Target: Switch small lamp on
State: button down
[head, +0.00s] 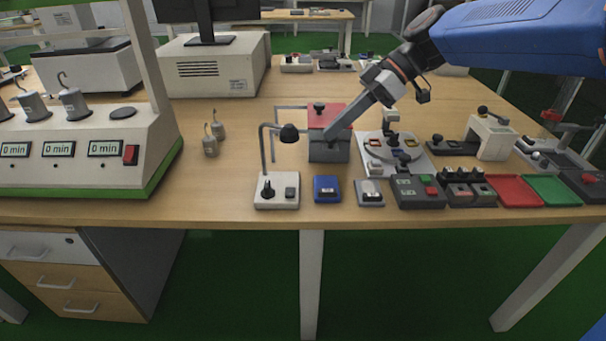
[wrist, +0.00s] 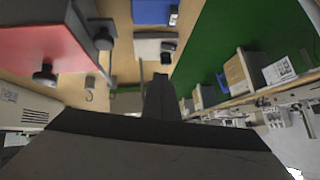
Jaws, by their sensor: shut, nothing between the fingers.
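The small lamp has a white base (head: 277,203) near the table's front edge. A thin grey post rises from it to a black lamp head (head: 289,133). A black knob (head: 267,190) and a dark square switch (head: 290,192) sit on the base. My gripper (head: 330,139) is shut and empty, above and to the right of the lamp, in front of the red-lidded box. I cannot tell whether the lamp is lit.
A blue switch box (head: 327,189) and a grey one (head: 370,193) stand right of the lamp. The red-lidded box (head: 326,151) is behind. Table between timer station and lamp is mostly clear.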

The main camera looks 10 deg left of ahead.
send_over(295, 188)
jog(key=w+d, duration=0.2)
notch_tip(295, 188, down, 7)
jog(key=f, duration=0.2)
jog(key=shift+s+a+f, duration=0.2)
jog(key=shift+a+f, duration=0.05)
jog(key=shift+f, duration=0.15)
jog(key=shift+s+f, duration=0.1)
jog(key=shift+f, duration=0.45)
jog(key=shift+f+m+g, duration=0.4)
jog(key=shift+g, duration=0.4)
jog(key=shift+d+f+g, duration=0.1)
jog(key=shift+f+g, duration=0.15)
jog(key=shift+g, duration=0.05)
jog(key=shift+r, duration=0.1)
